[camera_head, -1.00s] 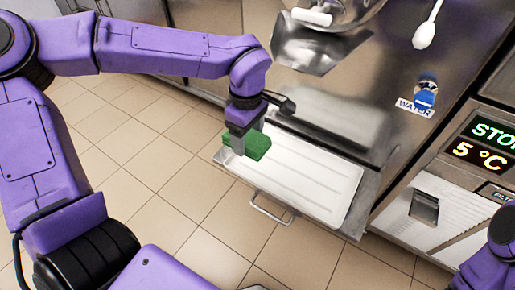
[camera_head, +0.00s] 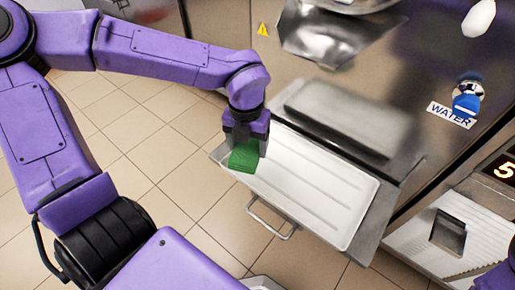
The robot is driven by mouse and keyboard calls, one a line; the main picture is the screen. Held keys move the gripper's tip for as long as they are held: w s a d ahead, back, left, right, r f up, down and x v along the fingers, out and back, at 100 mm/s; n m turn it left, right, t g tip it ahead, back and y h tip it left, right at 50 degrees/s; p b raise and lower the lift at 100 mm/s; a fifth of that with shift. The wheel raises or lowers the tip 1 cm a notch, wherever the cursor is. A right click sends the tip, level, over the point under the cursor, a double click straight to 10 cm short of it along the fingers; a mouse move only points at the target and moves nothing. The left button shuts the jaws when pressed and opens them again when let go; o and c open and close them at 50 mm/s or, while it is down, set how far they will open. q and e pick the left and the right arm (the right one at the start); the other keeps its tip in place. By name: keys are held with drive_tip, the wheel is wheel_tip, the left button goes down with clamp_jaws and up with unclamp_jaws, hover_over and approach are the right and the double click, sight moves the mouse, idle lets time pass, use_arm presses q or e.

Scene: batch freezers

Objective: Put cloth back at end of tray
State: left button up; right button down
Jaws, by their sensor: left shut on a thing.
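The green cloth (camera_head: 244,157) is a small folded block at the left end of the white ribbed tray (camera_head: 318,195). My left gripper (camera_head: 246,143) points down over that end and is shut on the cloth. The cloth is on or just above the tray surface; I cannot tell whether it touches. The gripper's fingers are partly hidden behind the cloth. Of my right arm only a purple piece shows at the lower right edge; its gripper is out of view.
The tray sits on a metal shelf with a handle (camera_head: 270,219) at its front. Behind it stands the steel freezer front (camera_head: 410,80) with a spout chute (camera_head: 322,38) and a blue WATER knob (camera_head: 467,101). Tiled floor (camera_head: 130,140) is clear at left.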

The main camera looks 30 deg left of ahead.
sight(255, 141)
use_arm(q)
drive_tip(key=w+f, duration=0.2)
drive_tip(key=w+a+f+b, duration=0.1)
drive_tip(key=w+f, duration=0.1)
drive_tip(key=w+a+f, duration=0.1)
drive_tip(key=w+f, duration=0.1)
drive_tip(key=shift+w+a+f+b, duration=0.15)
drive_tip(key=shift+w+f+b, duration=0.05)
drive_tip(key=shift+b, duration=0.15)
drive_tip(key=shift+w+a+f+b, duration=0.15)
drive_tip(key=shift+f+b, duration=0.1)
drive_tip(key=shift+f, duration=0.65)
drive_tip(key=shift+w+d+f+b, duration=0.1)
drive_tip(key=shift+f+b, duration=0.1)
drive_tip(key=shift+f, duration=0.65)
drive_tip(key=shift+f, duration=0.2)
drive_tip(key=o, duration=0.7)
drive_tip(key=shift+c, duration=0.2)
wheel_tip(255, 141, up, 12)
drive_tip(key=p, duration=0.3)
drive_tip(key=shift+r, duration=0.2)
